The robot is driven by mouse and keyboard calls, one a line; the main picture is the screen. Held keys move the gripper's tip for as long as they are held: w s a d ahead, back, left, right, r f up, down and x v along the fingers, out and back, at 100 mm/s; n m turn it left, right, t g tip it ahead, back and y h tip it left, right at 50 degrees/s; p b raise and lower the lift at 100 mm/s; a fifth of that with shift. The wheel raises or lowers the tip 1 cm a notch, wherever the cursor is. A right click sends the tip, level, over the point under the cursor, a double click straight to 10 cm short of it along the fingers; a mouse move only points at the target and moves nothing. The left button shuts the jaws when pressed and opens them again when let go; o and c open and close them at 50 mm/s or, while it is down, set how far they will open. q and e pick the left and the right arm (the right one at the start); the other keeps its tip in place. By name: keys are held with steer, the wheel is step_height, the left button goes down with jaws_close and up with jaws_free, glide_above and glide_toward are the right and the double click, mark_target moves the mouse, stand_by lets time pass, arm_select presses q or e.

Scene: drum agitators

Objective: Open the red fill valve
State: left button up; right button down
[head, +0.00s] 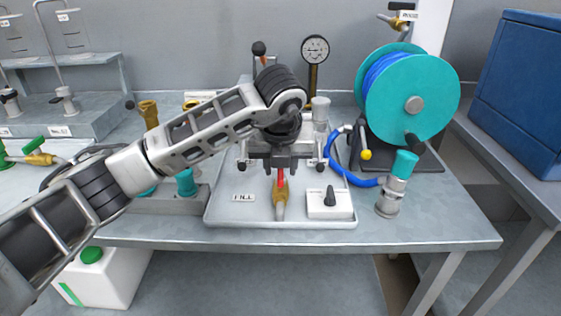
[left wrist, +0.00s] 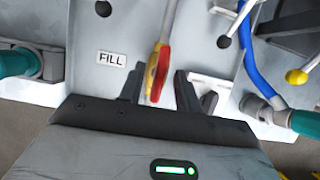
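The red fill valve handle (head: 281,178) sits on a brass valve body (head: 280,200) at the front of a grey tray, right of the FILL label (head: 243,198). My left gripper (head: 281,164) is above the valve and hides part of it in the head view. In the left wrist view the red handle (left wrist: 162,68) shows between the two spread fingertips of the left gripper (left wrist: 159,82), with a gap on each side. The gripper looks open and empty. The handle's depth relative to the fingertips is hard to tell. My right gripper is not in view.
A white switch box (head: 318,209) with a black knob stands close right of the valve on the tray (head: 222,219). A blue hose (head: 356,180) and a teal-capped fitting (head: 390,203) lie further right, below the teal hose reel (head: 437,90). The table's front right is clear.

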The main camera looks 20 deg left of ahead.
arm_select(q)
steer(key=v, duration=1.6)
steer(key=shift+p, duration=0.3)
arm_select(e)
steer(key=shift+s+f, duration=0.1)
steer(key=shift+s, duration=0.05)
